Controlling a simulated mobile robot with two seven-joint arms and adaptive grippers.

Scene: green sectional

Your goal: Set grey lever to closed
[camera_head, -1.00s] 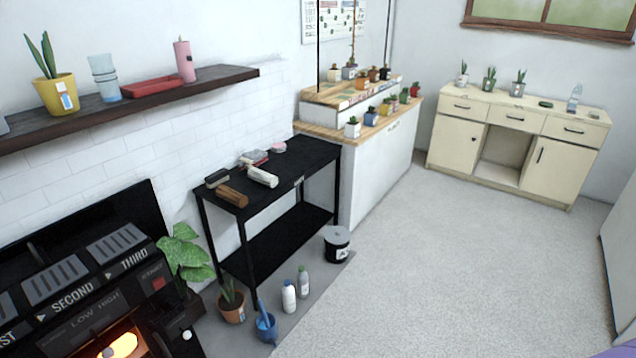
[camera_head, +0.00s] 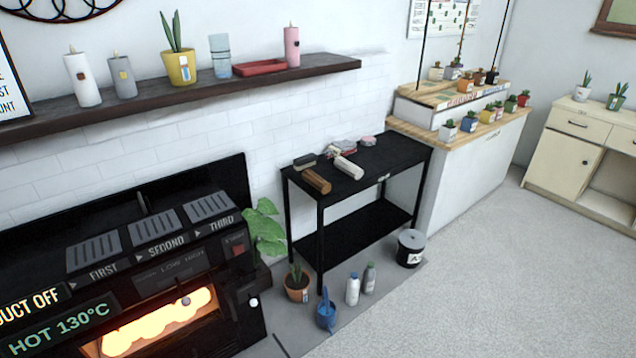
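The black oven-like machine (camera_head: 180,262) stands at the lower left, with a glowing window (camera_head: 165,318). Its labels read FIRST, SECOND, THIRD and LOW HIGH, and a display reads HOT 130°C. A small pale knob (camera_head: 253,301) on a dark mount is at the machine's right front. A small grey knob (camera_head: 186,300) shows in front of the glowing window. I cannot tell whether either is the grey lever, nor its setting. Neither of my grippers is in view.
A dark shelf (camera_head: 200,90) hangs above. Open floor (camera_head: 500,290) lies at right.

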